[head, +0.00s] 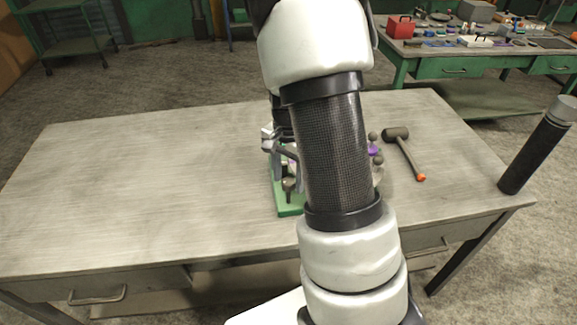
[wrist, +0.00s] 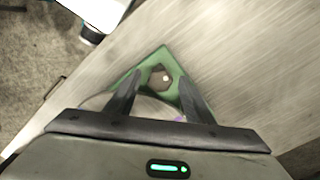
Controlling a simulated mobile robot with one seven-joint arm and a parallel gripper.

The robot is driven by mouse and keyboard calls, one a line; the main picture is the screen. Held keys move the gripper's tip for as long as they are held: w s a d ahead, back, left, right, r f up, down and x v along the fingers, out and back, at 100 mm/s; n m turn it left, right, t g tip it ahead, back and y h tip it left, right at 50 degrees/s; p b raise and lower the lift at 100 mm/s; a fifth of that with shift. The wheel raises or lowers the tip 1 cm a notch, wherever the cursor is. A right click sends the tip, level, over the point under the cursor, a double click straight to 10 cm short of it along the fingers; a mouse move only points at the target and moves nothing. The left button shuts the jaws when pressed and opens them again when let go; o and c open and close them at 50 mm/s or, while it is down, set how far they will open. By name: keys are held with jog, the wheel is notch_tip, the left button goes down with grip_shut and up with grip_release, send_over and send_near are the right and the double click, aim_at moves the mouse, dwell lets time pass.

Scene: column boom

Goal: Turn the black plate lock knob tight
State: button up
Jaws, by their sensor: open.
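A green base (head: 290,209) stands on the grey workbench, mostly hidden behind my arm; its green corner (wrist: 147,64) also shows in the wrist view. A dark, many-sided knob (wrist: 160,77) with a pale spot in its middle sits on that corner. A dark knob (head: 289,185) stands near the front of the base in the head view; I cannot tell surely that it is the same one. My gripper (wrist: 160,75) is open, its two fingers apart on either side of the knob in the picture. Contact and the height gap cannot be told.
A mallet (head: 402,150) with an orange handle end lies right of the base. A purple part (head: 373,150) and small round knobs show beside my arm. The workbench (head: 130,170) is clear on the left. A green bench (head: 440,66) with tools stands behind.

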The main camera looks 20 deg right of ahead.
notch_tip(320, 180, up, 17)
jog(key=p, duration=0.1)
jog(key=shift+r, duration=0.15)
dwell(0.5)
jog(key=s+a+r+n+t+p, duration=0.1)
jog(key=s+a+r+n+t, duration=0.1)
jog(key=s+a+r+n, duration=0.3)
jog(key=s+a+r+n+t, duration=0.3)
jog(key=s+a+n, duration=0.3)
jog(key=s, duration=0.6)
jog(key=shift+r+n+t+p, duration=0.35)
jog(key=shift+r+n, duration=0.35)
jog(key=shift+r, duration=0.15)
